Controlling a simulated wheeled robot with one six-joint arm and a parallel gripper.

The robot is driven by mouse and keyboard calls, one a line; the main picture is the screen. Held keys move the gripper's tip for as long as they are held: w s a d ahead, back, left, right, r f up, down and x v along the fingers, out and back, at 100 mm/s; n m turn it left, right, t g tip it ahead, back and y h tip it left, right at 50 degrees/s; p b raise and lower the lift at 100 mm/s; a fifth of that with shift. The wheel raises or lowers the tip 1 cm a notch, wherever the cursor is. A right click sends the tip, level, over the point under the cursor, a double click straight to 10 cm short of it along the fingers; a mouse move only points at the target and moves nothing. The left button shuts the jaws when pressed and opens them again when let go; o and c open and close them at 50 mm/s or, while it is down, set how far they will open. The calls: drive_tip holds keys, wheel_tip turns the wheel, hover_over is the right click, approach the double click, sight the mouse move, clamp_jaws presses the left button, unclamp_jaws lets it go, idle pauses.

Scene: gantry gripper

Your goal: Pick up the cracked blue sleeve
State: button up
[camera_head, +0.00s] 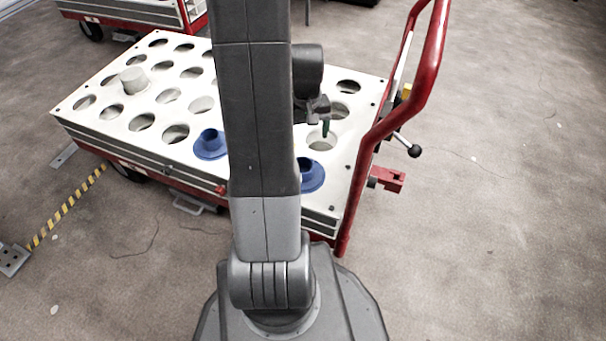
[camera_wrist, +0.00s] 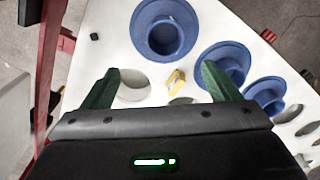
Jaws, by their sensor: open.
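Two blue flanged sleeves show in the head view, one (camera_head: 209,147) left of my arm and one (camera_head: 313,176) right of it, partly hidden by it. The wrist view shows three blue sleeves: one at the top (camera_wrist: 150,40), one at centre right (camera_wrist: 238,52), and one farther right (camera_wrist: 270,88). I cannot make out a crack on any of them. My gripper (camera_wrist: 160,68) is open and empty, with green fingers. The right finger overlaps the centre-right sleeve in the picture; I cannot tell whether they touch.
The sleeves are on a white cart top (camera_head: 88,113) with rows of round holes. A small yellow object (camera_wrist: 176,80) shows between my fingers in the wrist view. A white cylinder (camera_head: 133,80) stands at the left. A red handle (camera_head: 425,70) rises along the right side.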

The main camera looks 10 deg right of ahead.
drive_tip(key=b, duration=0.3)
approach(303, 165)
drive_tip(key=s, duration=0.1)
drive_tip(key=s+f, duration=0.1)
drive_tip(key=shift+s+f, duration=0.15)
drive_tip(key=shift+s, duration=0.15)
drive_tip(key=shift+a+f+b, duration=0.15)
drive_tip(key=shift+f+b, duration=0.45)
drive_tip(key=shift+f, duration=0.75)
drive_tip(key=shift+a+f+b, duration=0.15)
drive_tip(key=shift+f+b, duration=0.45)
drive_tip(key=shift+f, duration=0.75)
drive_tip(key=shift+r, duration=0.1)
drive_tip(key=c, duration=1.5)
